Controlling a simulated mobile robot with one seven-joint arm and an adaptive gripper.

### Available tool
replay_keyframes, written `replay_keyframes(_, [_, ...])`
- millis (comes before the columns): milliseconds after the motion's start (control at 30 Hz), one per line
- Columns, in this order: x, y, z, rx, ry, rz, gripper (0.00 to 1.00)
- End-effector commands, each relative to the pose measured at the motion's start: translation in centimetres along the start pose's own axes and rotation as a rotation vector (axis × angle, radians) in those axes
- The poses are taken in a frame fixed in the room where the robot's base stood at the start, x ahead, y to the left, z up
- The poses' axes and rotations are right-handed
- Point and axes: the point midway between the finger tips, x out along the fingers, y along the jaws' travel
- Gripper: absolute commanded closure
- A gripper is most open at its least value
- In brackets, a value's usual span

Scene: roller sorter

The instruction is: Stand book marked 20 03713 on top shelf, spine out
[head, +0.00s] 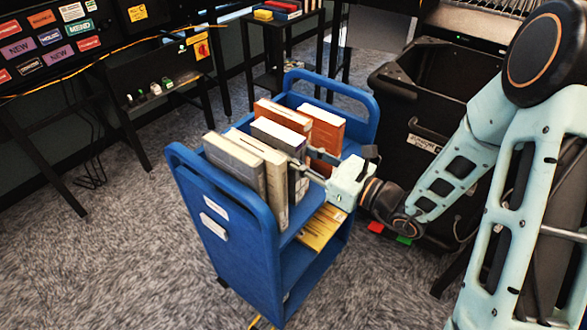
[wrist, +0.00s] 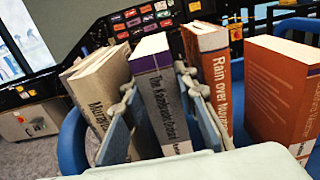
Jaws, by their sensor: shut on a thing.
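My gripper (head: 306,171) is at the right side of a blue cart (head: 225,228), shut on a dark grey book (wrist: 162,108) with a purple band at its top. In the wrist view one finger of my gripper (wrist: 158,82) lies on each side of this upright book, whose spine faces my wrist. Its title is partly readable as "The Kumquat Errand". A white label sits low on the spine; the number 20 03713 is not legible on any book. The same book shows its pale top in the head view (head: 278,134). It stands in the row on the cart's top shelf; whether it is lifted is unclear.
Grey-beige books (head: 236,163) stand close left of it. Orange books (head: 325,128) stand to its right, with a gap before the last one. A yellow item (head: 322,229) lies on a lower shelf. A black bin (head: 425,95) stands behind my arm.

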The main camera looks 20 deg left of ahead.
Motion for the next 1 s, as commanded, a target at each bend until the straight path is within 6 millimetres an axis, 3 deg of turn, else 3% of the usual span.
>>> replay_keyframes(300, [0.0,0.0,-3.7,0.002,-0.003,0.001,1.0])
replay_keyframes(733, [0.0,0.0,-4.3,0.0,-0.003,0.0,1.0])
replay_keyframes(767, [0.0,0.0,-4.4,0.001,0.0,0.0,0.71])
replay_keyframes(800, [0.0,0.0,-4.3,0.001,0.0,0.0,0.67])
replay_keyframes(1000, [0.0,0.0,-4.3,0.001,0.0,0.0,0.66])
